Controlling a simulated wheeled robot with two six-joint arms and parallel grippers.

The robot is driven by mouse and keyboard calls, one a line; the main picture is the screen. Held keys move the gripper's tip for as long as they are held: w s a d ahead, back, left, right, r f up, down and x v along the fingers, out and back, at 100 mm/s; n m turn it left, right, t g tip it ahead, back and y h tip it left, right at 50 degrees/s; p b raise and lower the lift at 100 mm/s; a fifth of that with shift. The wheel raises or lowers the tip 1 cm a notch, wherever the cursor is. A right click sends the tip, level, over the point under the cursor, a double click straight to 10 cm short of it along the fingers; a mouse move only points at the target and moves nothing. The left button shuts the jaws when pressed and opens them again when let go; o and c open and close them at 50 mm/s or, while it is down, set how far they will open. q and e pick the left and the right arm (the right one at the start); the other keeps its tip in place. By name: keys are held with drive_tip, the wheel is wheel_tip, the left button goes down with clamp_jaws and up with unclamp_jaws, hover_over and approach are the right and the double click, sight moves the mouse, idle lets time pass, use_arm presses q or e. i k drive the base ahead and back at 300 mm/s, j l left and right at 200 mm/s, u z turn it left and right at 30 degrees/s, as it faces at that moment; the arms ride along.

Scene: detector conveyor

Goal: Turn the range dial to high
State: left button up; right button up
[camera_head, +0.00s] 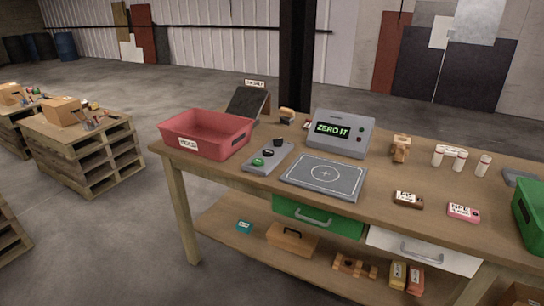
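A small grey control box (268,160) lies on the workbench between the red bin and the flat plate. It carries a green button (258,161) at its near end and dark round knobs (278,143) farther back. One of these may be the range dial, but its label and setting are too small to read. Behind it to the right stands a grey meter (353,139) with a lit screen reading "ZERO IT". Neither of my grippers is in view.
A red bin (205,150) stands left of the control box. A grey plate with a cross mark (325,178) lies to its right. White cylinders (460,160), small labelled blocks (463,212) and a green bin (527,215) are farther right. Drawers (318,216) hang under the bench.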

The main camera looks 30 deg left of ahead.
sight(277, 143)
drive_tip(key=i+l, duration=0.2)
drive_tip(key=l, duration=0.15)
drive_tip(key=i+l, duration=0.45)
drive_tip(key=l, duration=0.25)
drive_tip(key=i+l+u, duration=0.15)
drive_tip(key=u, duration=1.3)
